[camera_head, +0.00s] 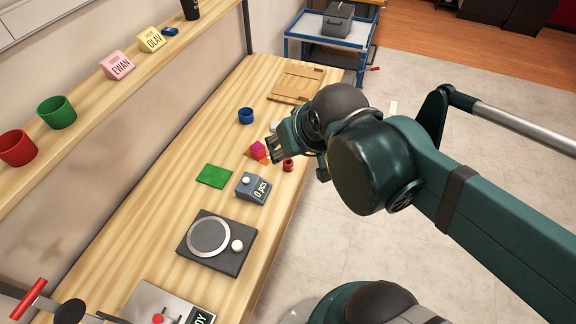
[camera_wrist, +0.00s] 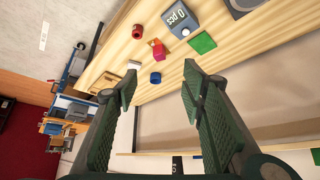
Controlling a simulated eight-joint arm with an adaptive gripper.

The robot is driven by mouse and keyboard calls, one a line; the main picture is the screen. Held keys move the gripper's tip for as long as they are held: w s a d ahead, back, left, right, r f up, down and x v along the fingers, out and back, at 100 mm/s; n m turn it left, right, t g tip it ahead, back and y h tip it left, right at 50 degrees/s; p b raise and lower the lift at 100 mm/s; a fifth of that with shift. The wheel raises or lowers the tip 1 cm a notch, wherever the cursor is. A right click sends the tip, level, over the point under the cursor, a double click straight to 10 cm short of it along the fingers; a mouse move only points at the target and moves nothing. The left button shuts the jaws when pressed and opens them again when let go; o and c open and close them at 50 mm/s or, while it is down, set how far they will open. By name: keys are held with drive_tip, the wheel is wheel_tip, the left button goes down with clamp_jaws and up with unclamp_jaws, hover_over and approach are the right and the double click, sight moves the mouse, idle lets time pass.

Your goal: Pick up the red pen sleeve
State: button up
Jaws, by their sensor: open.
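The red pen sleeve (camera_head: 288,165) appears to be the small red cylinder near the workbench's right edge. In the wrist view the sleeve (camera_wrist: 138,31) is near the top, left of the cube (camera_wrist: 157,49). My gripper (camera_head: 277,143) is above the bench, close to the cube and sleeve in the head view. In the wrist view its fingers (camera_wrist: 159,80) are spread wide with nothing between them. The sleeve lies beyond the fingertips, apart from them.
A blue cup (camera_head: 246,116), a green pad (camera_head: 213,176) and a grey counter reading "0 pcs" (camera_head: 253,189) stand nearby. A dark turntable-like device (camera_head: 214,242) is nearer. A shelf at left holds a red cup (camera_head: 17,148) and a green cup (camera_head: 57,112). Bare wood lies around the blue cup.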

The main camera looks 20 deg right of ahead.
drive_tip(key=w, duration=0.1)
drive_tip(key=m+g+h+b, duration=0.15)
drive_tip(key=m+g, duration=0.55)
drive_tip(key=m, duration=0.8)
hover_over(288, 162)
drive_tip(key=s+a, duration=0.1)
drive_tip(key=a, duration=0.1)
drive_tip(key=f, duration=1.2)
drive_tip(key=f+b, duration=0.1)
drive_tip(key=f, duration=1.2)
drive_tip(key=shift+s+d, duration=0.2)
drive_tip(key=shift+w+d+f, duration=0.1)
drive_tip(key=shift+d+f, duration=0.05)
drive_tip(key=shift+f, duration=0.4)
drive_tip(key=shift+d+f, duration=0.15)
drive_tip(key=shift+f, duration=1.1)
drive_tip(key=shift+f, duration=0.15)
drive_tip(key=shift+w+d+f+b, duration=0.1)
drive_tip(key=shift+f+b, duration=0.15)
drive_tip(key=shift+f, duration=0.55)
drive_tip(key=shift+s+d+f+b, duration=0.15)
drive_tip(key=shift+f+b, duration=0.1)
drive_tip(key=shift+f, duration=0.6)
drive_tip(key=shift+w+d+f+b, duration=0.15)
drive_tip(key=shift+f+b, duration=0.1)
drive_tip(key=shift+f, duration=0.55)
